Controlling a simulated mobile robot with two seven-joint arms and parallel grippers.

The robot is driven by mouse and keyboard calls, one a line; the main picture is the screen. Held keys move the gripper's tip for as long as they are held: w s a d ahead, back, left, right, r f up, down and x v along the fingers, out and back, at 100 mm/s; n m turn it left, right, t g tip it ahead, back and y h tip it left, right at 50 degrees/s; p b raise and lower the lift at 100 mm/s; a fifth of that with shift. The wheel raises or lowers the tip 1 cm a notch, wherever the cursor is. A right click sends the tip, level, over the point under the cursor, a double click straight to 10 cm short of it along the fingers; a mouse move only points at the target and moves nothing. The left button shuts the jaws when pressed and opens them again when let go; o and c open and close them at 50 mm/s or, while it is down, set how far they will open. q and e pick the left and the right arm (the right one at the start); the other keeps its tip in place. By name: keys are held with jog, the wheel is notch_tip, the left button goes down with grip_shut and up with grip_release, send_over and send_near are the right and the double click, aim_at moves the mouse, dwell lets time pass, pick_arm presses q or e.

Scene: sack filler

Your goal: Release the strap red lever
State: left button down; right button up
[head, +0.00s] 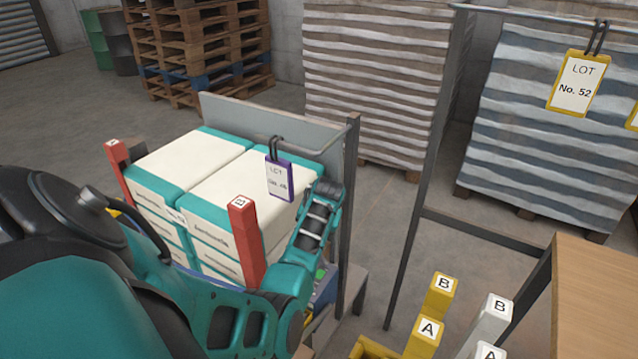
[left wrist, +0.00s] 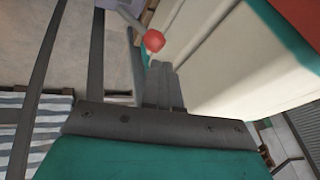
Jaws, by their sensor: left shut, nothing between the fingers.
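A round red knob (left wrist: 154,40) shows in the left wrist view beside the pale sacks, just beyond the tips of my left gripper (left wrist: 160,68). I take it for the end of the red lever; its shaft and the strap cannot be made out. The gripper's dark fingers are together and empty. I cannot tell whether they touch the knob. In the head view my left arm reaches up along the right side of the sack stack (head: 225,185); its fingers are not distinguishable there, nor is the knob. My right gripper is not in view.
Red posts marked B stand at the stack's near corner (head: 246,240) and left side (head: 117,165). A purple-edged LOT tag (head: 279,178) hangs in front of the sacks. A dark metal post (head: 348,215) stands right of my forearm. Yellow blocks (head: 432,312) and a wooden table (head: 595,300) are at lower right.

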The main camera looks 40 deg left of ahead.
pick_arm(q)
jog(key=v, duration=0.9)
jog(key=shift+w+d, duration=0.1)
jog(key=shift+d, duration=0.05)
